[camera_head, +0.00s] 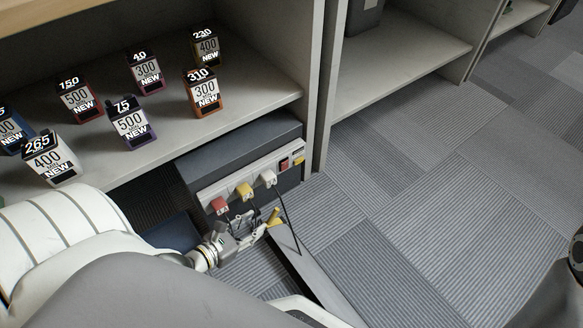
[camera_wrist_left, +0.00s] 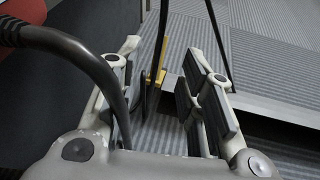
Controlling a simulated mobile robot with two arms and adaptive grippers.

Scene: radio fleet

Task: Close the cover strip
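A dark grey box (camera_head: 225,152) under the shelf has a white socket panel with a red plug (camera_head: 219,205), a yellow plug (camera_head: 244,190) and a white plug (camera_head: 268,178). A long light grey strip (camera_head: 312,277), which looks like the cover strip, slants out low in front of it. A small yellow piece (camera_head: 273,216) stands near its far end; it also shows in the left wrist view (camera_wrist_left: 157,62). My left gripper (camera_head: 262,233) is open, close to the yellow piece. In the left wrist view, its fingers (camera_wrist_left: 165,95) are apart. My right gripper is not visible.
Dark cables hang from the plugs and pass close to my left gripper. Several small boxes, such as one marked 75 (camera_head: 131,123), stand on the shelf (camera_head: 172,137) above. An upright shelf panel (camera_head: 326,90) stands right of the grey box. The carpet (camera_head: 440,190) to the right is clear.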

